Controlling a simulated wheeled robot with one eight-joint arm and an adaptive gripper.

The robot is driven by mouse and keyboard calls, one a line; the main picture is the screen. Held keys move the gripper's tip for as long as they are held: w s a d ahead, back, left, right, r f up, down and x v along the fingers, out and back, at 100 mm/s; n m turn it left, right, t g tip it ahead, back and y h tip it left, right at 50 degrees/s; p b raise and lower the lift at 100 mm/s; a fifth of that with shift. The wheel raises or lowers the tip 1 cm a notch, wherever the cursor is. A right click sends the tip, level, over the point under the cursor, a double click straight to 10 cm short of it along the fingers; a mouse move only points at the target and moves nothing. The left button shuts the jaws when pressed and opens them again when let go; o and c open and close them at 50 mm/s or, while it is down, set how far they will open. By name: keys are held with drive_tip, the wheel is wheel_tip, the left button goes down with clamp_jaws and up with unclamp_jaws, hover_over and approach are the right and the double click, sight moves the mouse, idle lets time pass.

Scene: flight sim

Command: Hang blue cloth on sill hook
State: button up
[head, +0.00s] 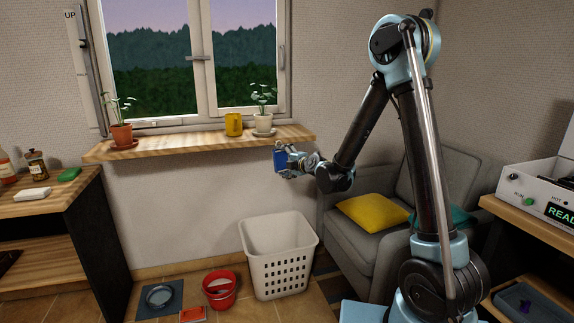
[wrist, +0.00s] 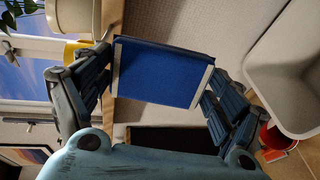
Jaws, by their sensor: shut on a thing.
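The blue cloth (head: 279,160) is a small folded blue piece held in my gripper (head: 285,164), in front of and just below the right part of the wooden sill (head: 180,146). In the wrist view the cloth (wrist: 158,75) shows as a flat blue panel with pale edge strips, between the two fingers of my gripper (wrist: 160,88). The fingers are shut on its sides. The cloth appears apart from the sill. I cannot make out a hook on the sill in either view.
On the sill stand a yellow cup (head: 234,124), a potted plant (head: 263,122) near its right end and another potted plant (head: 121,134) at left. A white laundry basket (head: 278,255) and red bucket (head: 219,289) stand below. A grey armchair (head: 368,240) is at right.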

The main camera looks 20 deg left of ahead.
drive_tip(key=shift+w+a+f, duration=0.1)
drive_tip(key=shift+w+a, duration=0.4)
drive_tip(key=shift+w, duration=0.35)
drive_tip(key=shift+w+a+f, duration=0.1)
drive_tip(key=shift+w+a, duration=0.4)
drive_tip(key=shift+w, duration=0.3)
drive_tip(key=shift+w+a+f, duration=0.25)
drive_tip(key=shift+w+f, duration=0.1)
drive_tip(key=shift+w, duration=0.1)
drive_tip(key=shift+f, duration=0.1)
drive_tip(key=o, duration=0.9)
drive_tip(key=shift+c, duration=0.2)
